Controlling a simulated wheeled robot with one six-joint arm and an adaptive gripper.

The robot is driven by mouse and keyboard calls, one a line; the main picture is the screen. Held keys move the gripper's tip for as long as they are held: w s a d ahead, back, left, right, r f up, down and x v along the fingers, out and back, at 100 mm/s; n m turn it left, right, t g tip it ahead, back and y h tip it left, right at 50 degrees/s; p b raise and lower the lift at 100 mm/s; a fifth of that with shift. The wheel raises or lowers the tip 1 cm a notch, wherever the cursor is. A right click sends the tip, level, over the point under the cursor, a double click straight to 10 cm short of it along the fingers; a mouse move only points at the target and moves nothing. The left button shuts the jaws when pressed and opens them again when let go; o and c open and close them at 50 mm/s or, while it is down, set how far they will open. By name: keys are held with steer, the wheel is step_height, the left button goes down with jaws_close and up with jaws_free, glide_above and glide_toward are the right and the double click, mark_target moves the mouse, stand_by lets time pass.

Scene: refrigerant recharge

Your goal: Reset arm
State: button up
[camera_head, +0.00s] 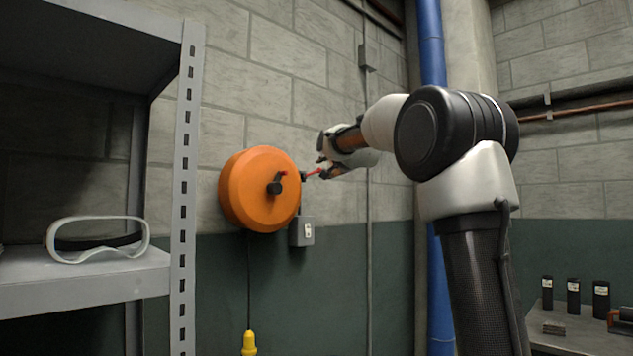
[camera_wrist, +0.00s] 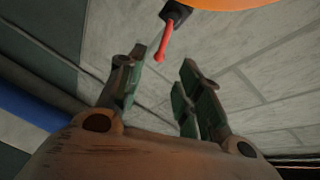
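My gripper (camera_head: 326,160) is stretched toward the wall at the middle of the head view, just right of an orange round reel (camera_head: 262,190). In the wrist view the two fingers of my gripper (camera_wrist: 160,75) stand apart with nothing between them. A red pin-like piece (camera_wrist: 162,42) on a dark block (camera_wrist: 175,13) lies beyond the fingertips, apart from them. The red piece also shows in the head view (camera_head: 314,172), between the reel and my gripper.
A grey metal shelf (camera_head: 90,284) with clear goggles (camera_head: 97,240) stands at the left. A yellow plug (camera_head: 249,343) hangs below the reel. A grey switch box (camera_head: 301,231) and a blue pipe (camera_head: 431,45) are on the wall side. Several black containers (camera_head: 573,296) stand at the lower right.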

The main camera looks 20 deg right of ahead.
steer(key=s+a+f+n+g+y, duration=0.1)
steer(key=s+f+n+g, duration=0.25)
steer(key=f, duration=0.65)
steer(key=s+a+f+n+g, duration=0.1)
steer(key=s+f+n+g, duration=0.3)
steer(key=f, duration=0.6)
steer(key=s+a+f+n+g, duration=0.1)
steer(key=s+f, duration=0.5)
steer(key=s, duration=0.7)
steer(key=s+a+f+n+g, duration=0.1)
steer(key=s+f, duration=0.5)
steer(key=s, duration=0.7)
steer(key=s+a+f+n+g, duration=0.2)
steer(key=s+f+n, duration=0.3)
steer(key=s, duration=0.9)
steer(key=shift+f+g+y, duration=0.3)
steer(key=shift+f+g, duration=0.55)
steer(key=shift+f, duration=0.25)
steer(key=shift+s+a, duration=0.1)
